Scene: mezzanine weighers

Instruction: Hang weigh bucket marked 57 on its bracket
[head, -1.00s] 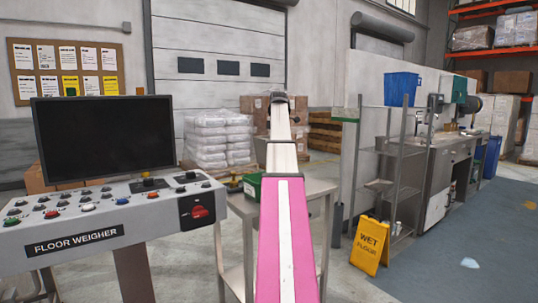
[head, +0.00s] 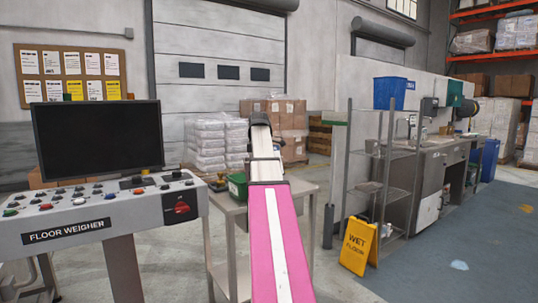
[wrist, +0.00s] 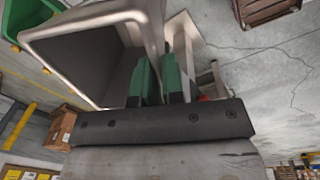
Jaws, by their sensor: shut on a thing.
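A grey metal bucket (wrist: 88,28) with a pale rim and a dark, open inside fills the upper left of the wrist view. My gripper (wrist: 160,82), with green finger pads, is shut on the bucket at its near right side. The exact spot gripped is partly hidden between the fingers. No number can be read on the bucket. In the head view my pink and white arm reaches forward and hides the gripper and bucket. I cannot make out a bracket in either view.
The floor weigher console (head: 95,210) with its dark screen (head: 97,140) stands at left. A metal table (head: 222,207) with a green bin (head: 237,186) is beside my arm. A yellow wet floor sign (head: 358,246) and wire shelf (head: 375,180) stand at right, with open floor around.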

